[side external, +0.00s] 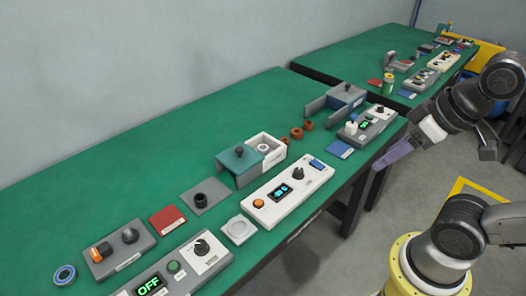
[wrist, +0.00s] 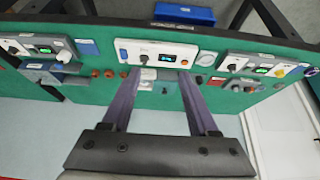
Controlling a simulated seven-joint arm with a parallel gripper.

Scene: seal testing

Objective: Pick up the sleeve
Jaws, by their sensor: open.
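No part is labelled as the sleeve, and I cannot tell which one it is. Candidates are a black cylinder (side external: 201,201) upright on a grey plate (side external: 216,191), several small brown rings (side external: 296,133) standing in a row, and a pale ring (side external: 263,148) inside a white open box (side external: 268,157). My gripper (side external: 378,167) is raised off the bench's right edge, with purple fingers. In the wrist view my gripper (wrist: 159,74) is open, its fingers wide apart and nothing held. The white and teal box shows between the fingertips, beyond them.
A teal cover with a black knob (side external: 238,164) adjoins the white box. A white control panel (side external: 287,194) lies along the front edge. A red square (side external: 167,219) and a white dish (side external: 239,230) lie nearby. The green bench (side external: 150,165) is clear along the wall.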

